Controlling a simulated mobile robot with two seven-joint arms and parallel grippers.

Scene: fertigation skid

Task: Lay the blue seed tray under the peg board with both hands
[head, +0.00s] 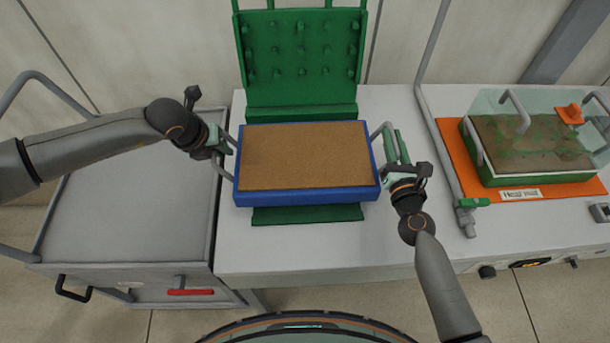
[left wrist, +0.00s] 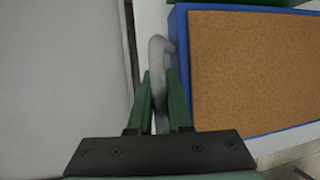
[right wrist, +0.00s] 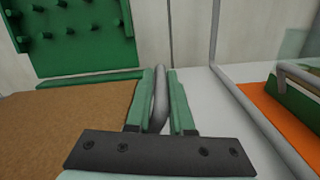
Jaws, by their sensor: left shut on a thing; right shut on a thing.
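The blue seed tray (head: 306,197), filled with brown material, is in front of the green peg board (head: 300,50) in the head view. It covers part of a green base that shows at its front edge. My left gripper (head: 228,148) is shut on the tray's left grey handle, which shows between the fingers in the left wrist view (left wrist: 160,85). My right gripper (head: 388,165) is shut on the right grey handle, seen between the fingers in the right wrist view (right wrist: 159,95). The tray looks level; whether it touches the base is hard to tell.
A green planter (head: 487,165) with a clear cover sits on an orange heat mat (head: 449,142) at the right. A grey pipe (head: 446,150) with a green-handled valve runs between. A grey cart (head: 130,215) stands at the left. The white bench (head: 290,260) is clear in front.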

